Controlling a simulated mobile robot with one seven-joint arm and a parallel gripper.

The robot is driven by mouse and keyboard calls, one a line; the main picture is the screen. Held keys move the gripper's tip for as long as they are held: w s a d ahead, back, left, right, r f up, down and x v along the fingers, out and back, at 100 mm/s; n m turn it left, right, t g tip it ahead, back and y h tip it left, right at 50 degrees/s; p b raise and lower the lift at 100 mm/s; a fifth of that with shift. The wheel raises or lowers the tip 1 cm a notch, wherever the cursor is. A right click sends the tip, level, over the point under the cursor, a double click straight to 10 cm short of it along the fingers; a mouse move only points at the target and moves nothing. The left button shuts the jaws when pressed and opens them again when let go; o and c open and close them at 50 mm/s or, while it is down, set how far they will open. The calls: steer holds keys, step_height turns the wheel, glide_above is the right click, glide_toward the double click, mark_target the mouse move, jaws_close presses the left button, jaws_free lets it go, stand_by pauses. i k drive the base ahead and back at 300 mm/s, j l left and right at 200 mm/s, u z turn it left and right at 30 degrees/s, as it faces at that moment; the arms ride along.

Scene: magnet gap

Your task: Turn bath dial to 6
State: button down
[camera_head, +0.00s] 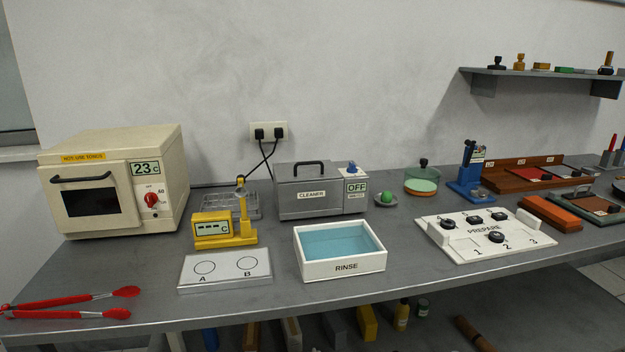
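A grey box labelled CLEANER (318,193) stands at the back against the wall, with a black handle on its lid. It appears to be the bath. A small blue knob (351,168) sits on top of its white right-hand panel, which looks like its dial. The display (357,187) below the knob reads OFF. The knob's pointing direction is too small to tell. A white RINSE tray (345,266) with blue liquid stands in front of the cleaner. My gripper is not in view.
A cream oven (112,182) with a red dial (152,199) stands at the left. A yellow instrument (223,230) stands left of the RINSE tray, and a green ball (387,197) on a dish lies right of the cleaner. Red tongs (75,304) lie at the front left.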

mark_target(352, 169)
steer(key=i+l, duration=0.1)
steer(key=l, duration=0.3)
steer(key=i+l, duration=0.15)
steer(key=l, duration=0.2)
steer(key=i+l, duration=0.1)
steer(key=l, duration=0.3)
steer(key=i+l+z, duration=0.1)
steer(key=l, duration=0.25)
steer(key=i+l, duration=0.2)
steer(key=l, duration=0.2)
steer(key=i, duration=0.95)
